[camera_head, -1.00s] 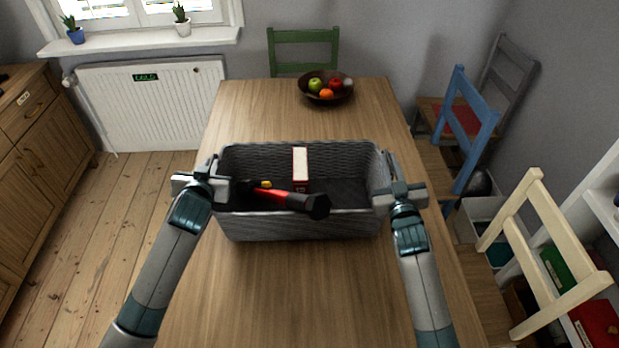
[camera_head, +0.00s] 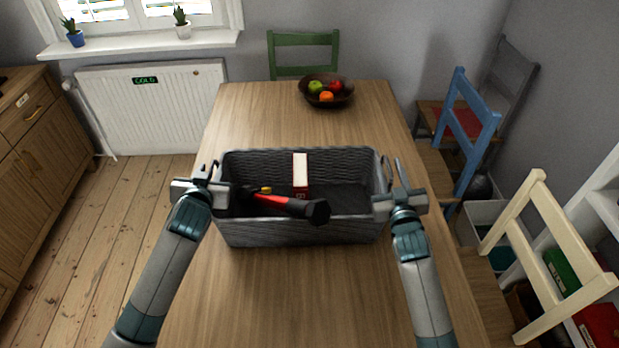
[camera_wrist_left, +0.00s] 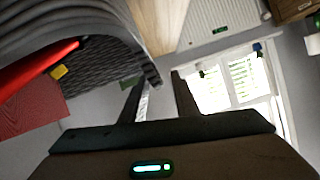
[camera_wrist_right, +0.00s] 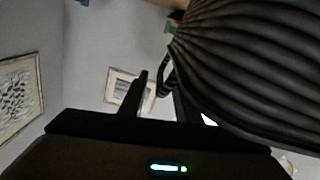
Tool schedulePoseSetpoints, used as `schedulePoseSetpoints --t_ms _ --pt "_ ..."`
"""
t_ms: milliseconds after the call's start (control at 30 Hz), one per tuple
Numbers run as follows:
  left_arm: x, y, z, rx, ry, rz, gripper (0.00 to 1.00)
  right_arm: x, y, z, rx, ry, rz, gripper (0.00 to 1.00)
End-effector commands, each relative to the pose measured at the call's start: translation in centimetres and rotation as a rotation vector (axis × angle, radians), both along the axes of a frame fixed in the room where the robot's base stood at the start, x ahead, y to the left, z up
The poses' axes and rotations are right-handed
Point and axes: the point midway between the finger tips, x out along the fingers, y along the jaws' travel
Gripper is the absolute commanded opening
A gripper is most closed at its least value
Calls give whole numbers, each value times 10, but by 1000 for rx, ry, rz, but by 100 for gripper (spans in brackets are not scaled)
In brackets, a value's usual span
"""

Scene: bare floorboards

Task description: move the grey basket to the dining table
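The grey woven basket (camera_head: 300,234) is on the wooden dining table (camera_head: 270,290), apparently resting on its top. Inside lie a red and black tool (camera_head: 285,205), a small yellow item (camera_head: 265,190) and a red and white box (camera_head: 300,175). My left gripper (camera_head: 206,171) is at the basket's left end, fingers apart. In the left wrist view its fingers (camera_wrist_left: 158,95) are open beside the basket's rim (camera_wrist_left: 150,70). My right gripper (camera_head: 393,173) is at the right end, fingers apart. In the right wrist view a dark handle loop (camera_wrist_right: 164,75) shows near its fingers.
A bowl of fruit (camera_head: 326,92) stands at the table's far end. A green chair (camera_head: 303,50) is behind it. A blue chair (camera_head: 470,135) and a cream chair (camera_head: 545,260) stand on the right. The table is clear in front of and behind the basket.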

Motion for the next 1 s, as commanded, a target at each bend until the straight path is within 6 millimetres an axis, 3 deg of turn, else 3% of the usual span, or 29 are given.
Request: schedulePoseSetpoints --t_ms 267,700,1000 --pt "-23 -3 9 -1 -1 -1 28 0 0 0 1 -1 0 30" --pt "-90 -9 36 -1 -1 0 28 0 1 0 1 -1 1 30" --pt "-109 -10 45 1 0 2 28 0 1 0 1 -1 1 30"
